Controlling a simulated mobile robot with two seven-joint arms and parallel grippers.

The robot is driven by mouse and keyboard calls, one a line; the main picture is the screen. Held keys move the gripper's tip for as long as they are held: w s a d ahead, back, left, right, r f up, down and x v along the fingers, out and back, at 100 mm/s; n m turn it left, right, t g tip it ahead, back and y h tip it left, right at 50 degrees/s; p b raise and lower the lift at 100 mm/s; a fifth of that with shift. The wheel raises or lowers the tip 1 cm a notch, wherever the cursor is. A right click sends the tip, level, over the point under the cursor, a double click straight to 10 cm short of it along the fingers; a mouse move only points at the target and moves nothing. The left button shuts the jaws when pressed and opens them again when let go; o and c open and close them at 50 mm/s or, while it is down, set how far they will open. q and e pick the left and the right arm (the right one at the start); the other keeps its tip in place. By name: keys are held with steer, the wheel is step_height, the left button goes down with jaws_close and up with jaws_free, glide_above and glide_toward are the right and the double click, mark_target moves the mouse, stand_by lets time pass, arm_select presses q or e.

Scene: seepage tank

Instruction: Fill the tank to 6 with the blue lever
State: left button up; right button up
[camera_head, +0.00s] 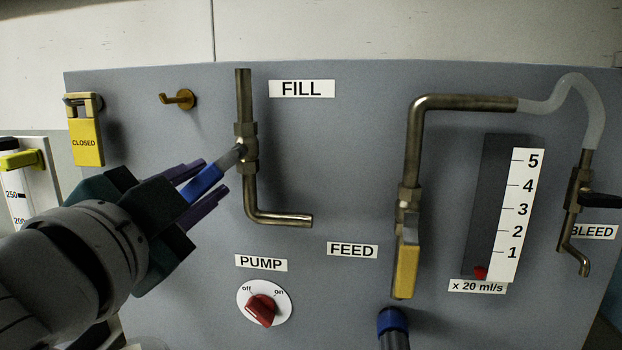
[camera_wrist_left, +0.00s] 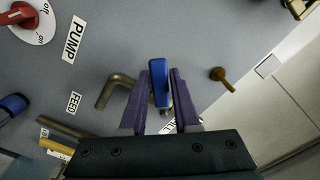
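The blue lever (camera_head: 206,182) sits on the FILL valve (camera_head: 246,143) and points down and left from it. My left gripper (camera_head: 207,178) has its two purple fingers on either side of the lever. In the left wrist view the lever (camera_wrist_left: 160,82) stands between the fingertips (camera_wrist_left: 162,84), with narrow gaps beside it, so the gripper looks open around it. The tank is not clearly identifiable; a graduated vessel (camera_head: 17,197) marked 250 and 200 shows at the left edge, and its liquid level cannot be read. My right gripper is not in view.
The grey panel (camera_head: 330,190) carries a red PUMP knob (camera_head: 261,308), a yellow FEED lever (camera_head: 406,268), a flow scale (camera_head: 516,215) with its red float (camera_head: 480,272) at the bottom, and a black BLEED lever (camera_head: 600,200). A brass hook (camera_head: 180,99) and yellow CLOSED tag (camera_head: 85,141) are upper left.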

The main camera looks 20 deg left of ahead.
arm_select(q)
jaws_close()
stand_by(1.0)
